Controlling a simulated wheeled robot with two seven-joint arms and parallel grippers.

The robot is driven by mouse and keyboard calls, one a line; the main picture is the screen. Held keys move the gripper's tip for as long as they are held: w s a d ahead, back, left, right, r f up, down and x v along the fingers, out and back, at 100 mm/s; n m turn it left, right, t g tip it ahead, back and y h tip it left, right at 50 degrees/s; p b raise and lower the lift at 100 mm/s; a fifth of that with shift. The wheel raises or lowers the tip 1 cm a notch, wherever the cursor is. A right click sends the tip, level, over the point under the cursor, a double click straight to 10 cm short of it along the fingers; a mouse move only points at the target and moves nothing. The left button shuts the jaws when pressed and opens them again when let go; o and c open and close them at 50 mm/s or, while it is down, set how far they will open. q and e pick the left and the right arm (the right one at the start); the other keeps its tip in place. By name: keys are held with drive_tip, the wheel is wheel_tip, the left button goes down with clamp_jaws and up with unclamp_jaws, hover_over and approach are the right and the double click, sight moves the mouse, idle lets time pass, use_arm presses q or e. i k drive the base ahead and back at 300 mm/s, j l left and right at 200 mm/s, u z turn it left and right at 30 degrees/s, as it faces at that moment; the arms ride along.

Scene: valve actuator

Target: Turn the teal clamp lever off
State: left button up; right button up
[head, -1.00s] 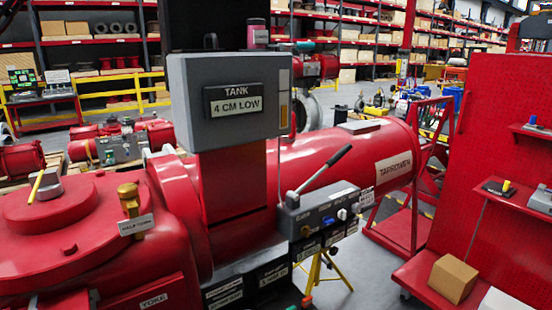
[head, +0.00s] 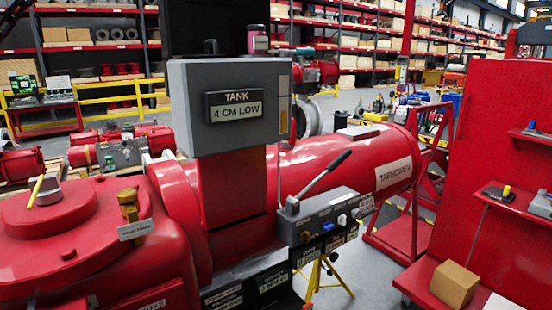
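I cannot make out a teal clamp lever in the head view. A metal lever with a black grip (head: 340,160) rises to the right from a grey control block (head: 318,217) on the red actuator (head: 330,165). The block's front carries small knobs, one of them blue (head: 328,227), and labels too small to read. Neither of my grippers is in view.
A grey tank box (head: 235,135) labelled "4 CM LOW" stands left of the lever. A brass fitting (head: 130,205) and a yellow-handled part (head: 45,190) sit on the red housing at left. A red pegboard stand (head: 500,120) with a cardboard box (head: 454,284) is at right.

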sight(298, 52)
drive_tip(key=i+l+u, duration=0.3)
drive_tip(key=i+l, duration=0.15)
drive_tip(key=i+l+u, duration=0.25)
drive_tip(key=i+l, duration=0.2)
drive_tip(key=l, duration=0.1)
